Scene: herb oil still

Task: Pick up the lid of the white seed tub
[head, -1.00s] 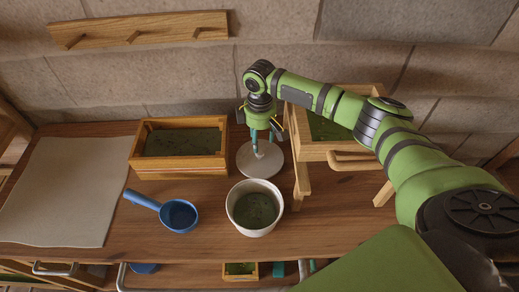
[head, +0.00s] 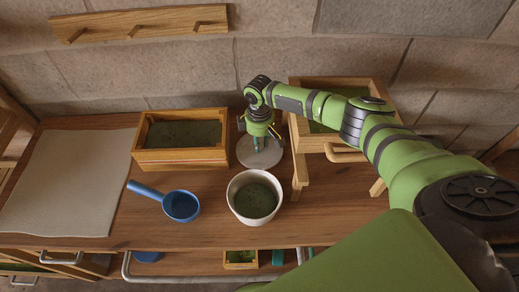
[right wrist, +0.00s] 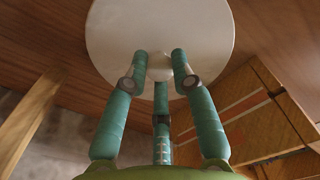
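The white seed tub (head: 237,209) stands open on the bench with dark green contents. Its round pale lid (head: 246,157) lies flat on the bench behind the tub, left of the wooden stand. My right gripper (head: 260,146) points straight down over the lid. In the right wrist view, the lid (right wrist: 120,30) has a small knob (right wrist: 160,68) at its middle. The teal fingers of my right gripper (right wrist: 160,62) are spread around this knob, very close to it; whether they touch it is unclear. My left gripper is not in view.
A wooden box (head: 180,155) with green contents stands left of the lid. A wooden stand with a tray (head: 345,150) is close on the right. A blue scoop (head: 182,206) and pale cloth (head: 70,185) lie on the left. A wooden peg rail (head: 140,25) hangs on the wall.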

